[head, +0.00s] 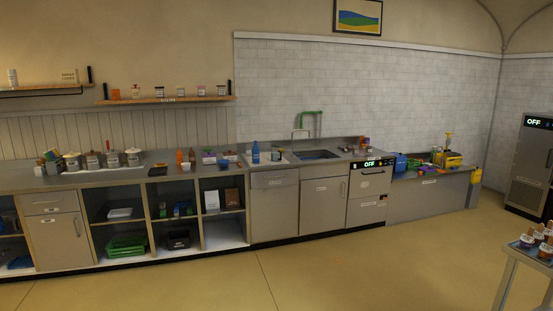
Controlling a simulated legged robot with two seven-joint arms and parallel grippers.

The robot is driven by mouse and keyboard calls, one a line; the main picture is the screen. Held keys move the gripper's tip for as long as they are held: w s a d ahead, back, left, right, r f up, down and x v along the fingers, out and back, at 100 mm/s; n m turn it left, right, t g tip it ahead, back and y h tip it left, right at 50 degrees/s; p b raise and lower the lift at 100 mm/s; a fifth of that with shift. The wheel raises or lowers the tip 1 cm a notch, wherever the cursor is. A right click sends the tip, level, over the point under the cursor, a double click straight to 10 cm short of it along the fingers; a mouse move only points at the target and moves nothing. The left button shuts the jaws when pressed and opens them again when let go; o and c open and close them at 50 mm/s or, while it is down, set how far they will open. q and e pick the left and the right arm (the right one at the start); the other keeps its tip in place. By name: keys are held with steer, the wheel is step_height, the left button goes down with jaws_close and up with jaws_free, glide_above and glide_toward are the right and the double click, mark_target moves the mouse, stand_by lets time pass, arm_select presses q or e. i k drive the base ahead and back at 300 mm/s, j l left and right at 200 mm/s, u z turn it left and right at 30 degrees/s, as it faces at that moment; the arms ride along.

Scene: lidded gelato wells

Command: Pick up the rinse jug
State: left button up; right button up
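I cannot tell for sure which thing is the rinse jug. A tall blue bottle-like container (255,152) stands upright on the counter, left of the sink (315,155). A wider blue item (401,162) sits on the counter's right part, past the unit with the OFF display; its shape is too small to make out. Neither gripper is in view, and nothing shows as held.
A long counter (130,175) runs along the wall, with lidded wells (92,161) at its left. Open shelves below hold a green crate (127,246). A small table (513,250) stands at the right front. The floor (250,275) before the counter is clear.

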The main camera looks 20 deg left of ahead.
mark_target(275, 153)
steer(key=i+j+u, duration=0.3)
steer(key=i, duration=0.25)
steer(key=i+u, duration=0.3)
steer(key=i, duration=0.2)
steer(key=i+u, duration=0.1)
steer(key=i, duration=2.7)
steer(key=i+z, duration=0.15)
steer(key=i, duration=0.7)
steer(key=i+j+z, duration=0.15)
steer(key=i, duration=0.75)
